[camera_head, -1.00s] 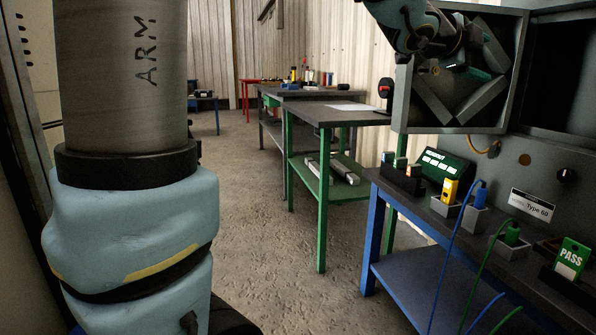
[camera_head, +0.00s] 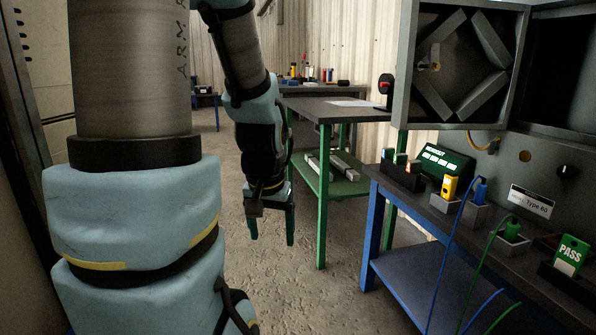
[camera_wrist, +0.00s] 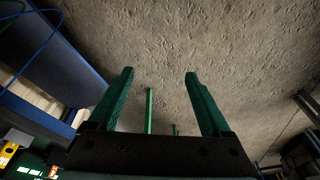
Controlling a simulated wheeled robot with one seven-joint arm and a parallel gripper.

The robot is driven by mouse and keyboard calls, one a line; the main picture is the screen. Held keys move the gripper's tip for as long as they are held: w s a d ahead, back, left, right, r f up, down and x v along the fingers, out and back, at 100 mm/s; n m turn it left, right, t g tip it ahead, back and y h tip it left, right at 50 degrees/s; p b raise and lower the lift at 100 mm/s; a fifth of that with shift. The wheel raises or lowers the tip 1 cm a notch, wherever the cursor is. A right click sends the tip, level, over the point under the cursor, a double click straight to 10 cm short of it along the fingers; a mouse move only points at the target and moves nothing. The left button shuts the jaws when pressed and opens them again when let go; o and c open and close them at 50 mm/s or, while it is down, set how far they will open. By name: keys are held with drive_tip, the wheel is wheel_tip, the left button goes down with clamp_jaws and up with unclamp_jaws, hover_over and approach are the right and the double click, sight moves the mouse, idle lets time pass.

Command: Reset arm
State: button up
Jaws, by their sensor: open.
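My gripper (camera_head: 271,222) hangs pointing down over the open floor in the head view, left of the green-legged bench. Its two green fingers are apart with nothing between them. In the wrist view the fingers (camera_wrist: 160,75) are spread, with bare concrete floor beyond them. My arm is folded in front of the camera, its large upper links filling the left of the head view.
The blue bench (camera_head: 405,262) at right carries the open grey enclosure (camera_head: 407,75), a green-lit display (camera_head: 442,160), yellow (camera_head: 449,187), blue (camera_head: 480,191) and green (camera_head: 511,228) plugs, and a PASS card (camera_head: 569,253). The green bench (camera_head: 322,240) stands behind my gripper. Floor (camera_head: 330,285) between is clear.

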wheel_tip(320, 180, up, 26)
drive_tip(key=s+a+n+g+p, duration=0.1)
drive_tip(key=s+p, duration=0.1)
drive_tip(key=p, duration=2.5)
drive_tip(key=shift+s+a+r+p, duration=0.15)
drive_tip(key=shift+s+r+p, duration=0.05)
drive_tip(key=shift+s+p, duration=0.2)
